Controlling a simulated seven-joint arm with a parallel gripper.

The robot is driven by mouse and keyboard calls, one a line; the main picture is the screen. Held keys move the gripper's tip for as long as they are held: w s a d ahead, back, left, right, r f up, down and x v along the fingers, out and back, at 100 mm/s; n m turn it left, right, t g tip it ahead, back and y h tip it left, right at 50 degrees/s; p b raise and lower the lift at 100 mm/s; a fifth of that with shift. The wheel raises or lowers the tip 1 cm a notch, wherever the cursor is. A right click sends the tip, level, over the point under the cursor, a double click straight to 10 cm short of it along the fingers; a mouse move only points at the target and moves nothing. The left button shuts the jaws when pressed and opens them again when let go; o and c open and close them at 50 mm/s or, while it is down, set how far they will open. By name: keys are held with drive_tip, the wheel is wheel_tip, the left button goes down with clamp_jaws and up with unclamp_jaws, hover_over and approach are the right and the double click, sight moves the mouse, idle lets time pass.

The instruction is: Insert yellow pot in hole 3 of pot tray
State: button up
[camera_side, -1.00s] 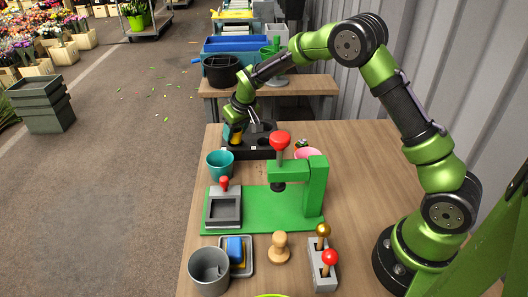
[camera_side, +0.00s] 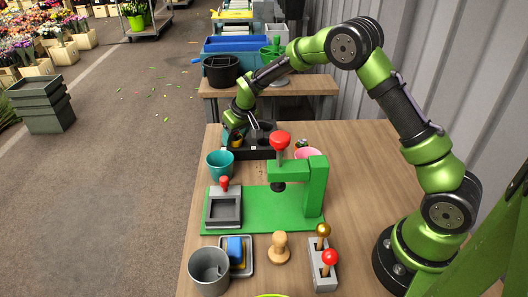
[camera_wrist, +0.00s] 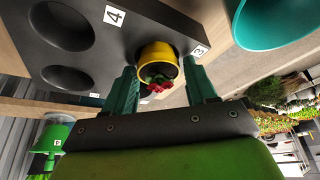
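The yellow pot (camera_wrist: 156,53), holding red flowers with green leaves, sits at a corner of the black pot tray (camera_wrist: 112,50), apparently down in a hole. A label 4 stands near the empty holes. My gripper (camera_wrist: 160,65) has one finger on each side of the pot, with a visible gap at both sides. In the side view my gripper (camera_side: 235,128) is over the left end of the tray (camera_side: 262,153), and the yellow pot (camera_side: 237,142) shows partly below it.
A teal pot (camera_side: 220,165) stands close in front of the tray. A green press (camera_side: 312,190) with a red knob (camera_side: 279,141) is nearer the camera, and a pink pot (camera_side: 308,154) is to the tray's right. The wooden table (camera_side: 365,160) is clear at right.

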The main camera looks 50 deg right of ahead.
drive_tip(key=o, duration=0.3)
drive_tip(key=shift+d+f, duration=0.1)
drive_tip(key=shift+d, duration=0.05)
drive_tip(key=v, duration=1.7)
drive_tip(key=shift+w, duration=0.1)
drive_tip(key=s+a+r+m+t+y, duration=0.1)
drive_tip(key=s+a+r, duration=0.15)
drive_tip(key=s, duration=0.45)
drive_tip(key=s+a+r+m+y, duration=0.1)
drive_tip(key=s+r, duration=0.3)
drive_tip(key=s, duration=0.3)
drive_tip(key=s+a+f+t, duration=0.1)
drive_tip(key=s, duration=1.2)
drive_tip(key=shift+a+f+m+t, duration=0.3)
drive_tip(key=shift+a+f+m, duration=0.1)
